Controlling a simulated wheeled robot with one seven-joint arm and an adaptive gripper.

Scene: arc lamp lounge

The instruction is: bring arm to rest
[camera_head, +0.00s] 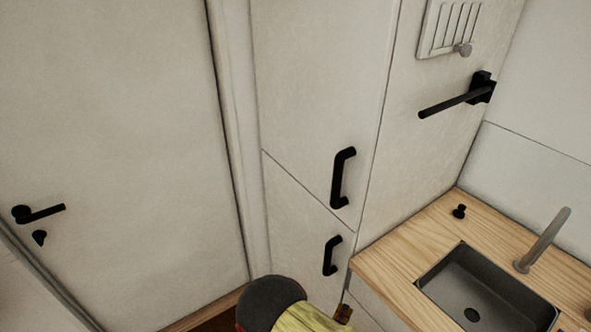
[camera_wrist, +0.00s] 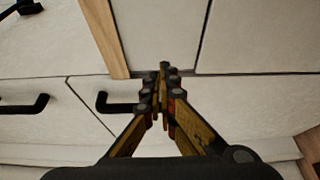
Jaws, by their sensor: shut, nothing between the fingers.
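My gripper (camera_wrist: 163,80) shows in the wrist view with its two fingers closed together and nothing between them. It points toward pale cabinet fronts and the wooden counter edge (camera_wrist: 103,35). In the head view, part of my arm, with a dark grey rounded cap and a yellow-green section, shows at the bottom centre, in front of the lower cabinet. The fingertips are not clearly seen there. Whether the gripper touches the cabinet cannot be told.
A tall pale cabinet with an upper black handle (camera_head: 342,178) and a lower black handle (camera_head: 332,256) stands centre. A door (camera_head: 120,140) is on the left. On the right are a wooden counter (camera_head: 395,255), a dark sink (camera_head: 480,290), a tap (camera_head: 543,240) and a black wall bar (camera_head: 450,103).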

